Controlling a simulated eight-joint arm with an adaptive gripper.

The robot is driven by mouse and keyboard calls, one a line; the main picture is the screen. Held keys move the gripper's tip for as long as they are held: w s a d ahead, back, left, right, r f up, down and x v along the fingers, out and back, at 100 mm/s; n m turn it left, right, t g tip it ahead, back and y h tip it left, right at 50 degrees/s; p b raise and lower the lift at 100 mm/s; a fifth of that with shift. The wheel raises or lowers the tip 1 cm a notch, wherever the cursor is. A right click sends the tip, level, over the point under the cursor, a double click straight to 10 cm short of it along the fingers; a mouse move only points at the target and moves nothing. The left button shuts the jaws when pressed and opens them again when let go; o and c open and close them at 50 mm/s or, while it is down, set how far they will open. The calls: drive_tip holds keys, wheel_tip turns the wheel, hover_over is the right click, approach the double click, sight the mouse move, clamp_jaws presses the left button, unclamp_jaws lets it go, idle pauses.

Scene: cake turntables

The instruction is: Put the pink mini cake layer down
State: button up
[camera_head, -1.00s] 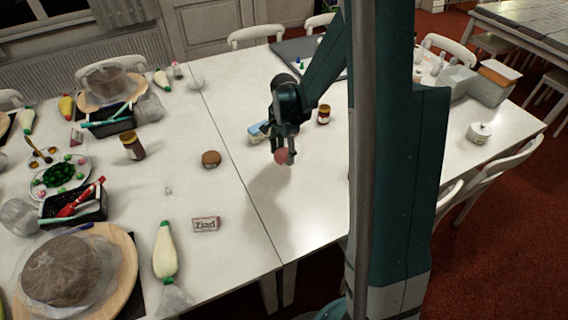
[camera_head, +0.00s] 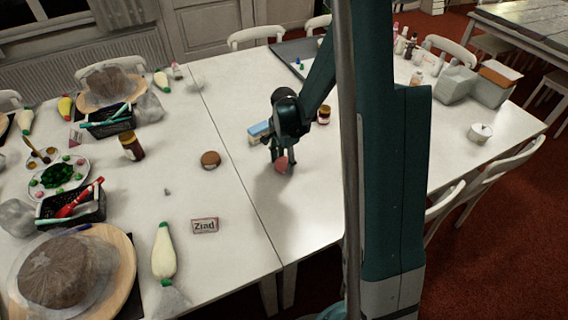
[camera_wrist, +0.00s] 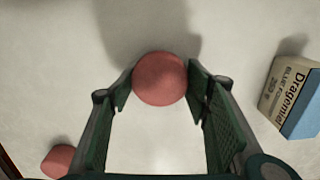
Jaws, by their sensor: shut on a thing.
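The pink mini cake layer (camera_head: 282,164) is a small round disc at my gripper's fingertips, over the white table right of the seam. In the wrist view the pink layer (camera_wrist: 160,78) sits between the two green finger pads. My gripper (camera_head: 281,168), also in the wrist view (camera_wrist: 159,88), is shut on it and points down. The layer is low over the table; I cannot tell whether its underside touches. A brown round mini cake layer (camera_head: 210,159) lies to the left, across the seam.
A pinkish block (camera_wrist: 58,161) shows at the wrist view's lower left. A Ziad box (camera_head: 205,225) lies front left. Table in front is clear.

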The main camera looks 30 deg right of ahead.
sight(284, 163)
drive_tip(key=shift+f, duration=0.2)
drive_tip(key=o, duration=0.8)
drive_tip(key=shift+r, duration=0.2)
drive_tip(key=shift+r+p, duration=1.35)
drive_tip(key=shift+r, duration=4.65)
